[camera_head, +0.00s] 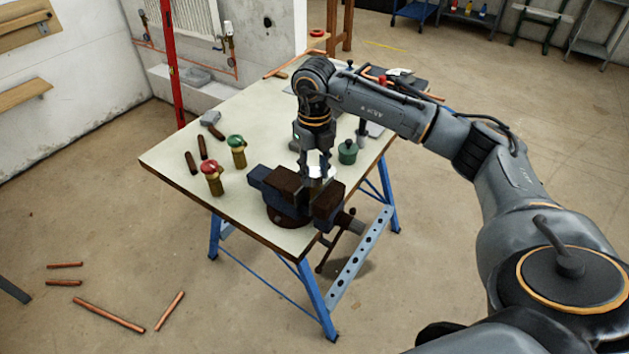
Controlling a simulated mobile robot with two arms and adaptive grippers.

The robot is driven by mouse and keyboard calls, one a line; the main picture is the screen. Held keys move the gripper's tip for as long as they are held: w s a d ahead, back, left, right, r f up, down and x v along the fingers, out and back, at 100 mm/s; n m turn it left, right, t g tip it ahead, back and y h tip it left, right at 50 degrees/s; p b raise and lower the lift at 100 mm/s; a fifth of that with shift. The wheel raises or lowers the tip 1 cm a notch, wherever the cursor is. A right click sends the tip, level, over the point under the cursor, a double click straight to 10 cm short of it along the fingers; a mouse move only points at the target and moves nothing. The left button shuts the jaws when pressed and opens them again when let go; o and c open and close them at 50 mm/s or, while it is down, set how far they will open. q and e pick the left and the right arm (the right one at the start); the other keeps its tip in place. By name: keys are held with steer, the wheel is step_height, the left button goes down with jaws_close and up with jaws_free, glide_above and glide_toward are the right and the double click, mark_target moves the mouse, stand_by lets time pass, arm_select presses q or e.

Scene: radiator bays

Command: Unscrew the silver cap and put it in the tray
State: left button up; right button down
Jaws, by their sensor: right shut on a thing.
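My right gripper (318,166) reaches down over the bench vise (268,188) near the front of the worktable (172,152). It is shut on a small silver thing at the vise jaws, which looks like the silver cap (319,173). The fingers and the jaws hide most of it, and I cannot tell whether it is still on its thread. My left gripper is not in view.
A red-topped valve (213,180) and a green-topped valve (237,152) stand left of the vise. A green lidded pot (348,152) stands just right of the gripper. Dark short rods lie at the table's left. Copper pipes (108,315) lie on the floor.

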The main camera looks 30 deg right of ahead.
steer(key=n, duration=0.3)
steer(key=shift+f+b, duration=0.1)
steer(key=shift+b, duration=0.3)
steer(key=n, duration=0.3)
steer(key=c, duration=1.1)
jaws_free()
